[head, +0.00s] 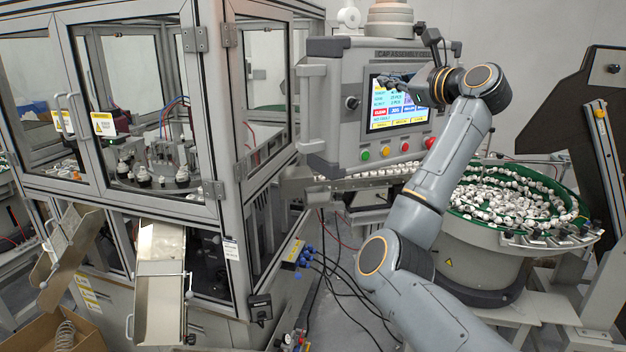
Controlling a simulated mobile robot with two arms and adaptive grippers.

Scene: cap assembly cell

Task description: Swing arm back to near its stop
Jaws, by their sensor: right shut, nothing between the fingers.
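A grey control panel (340,140) headed "CAP ASSEMBLY" hangs in the middle of the head view. It has a lit touchscreen (392,118), a black knob (352,103) and a row of coloured buttons below. A round grey mount (389,14) sits above it; the rest of any swing arm is hidden or out of frame. My right gripper (381,82) is shut and empty, its fingers pointing left over the upper part of the screen. I cannot tell whether it touches the panel. My left gripper is not in view.
A framed machine enclosure (207,110) with glass doors stands at the left, close to the panel. A feeder bowl (470,247) full of white caps stands at the right, behind my right arm. Cables (330,262) hang below the panel. An open cardboard box (85,335) is at bottom left.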

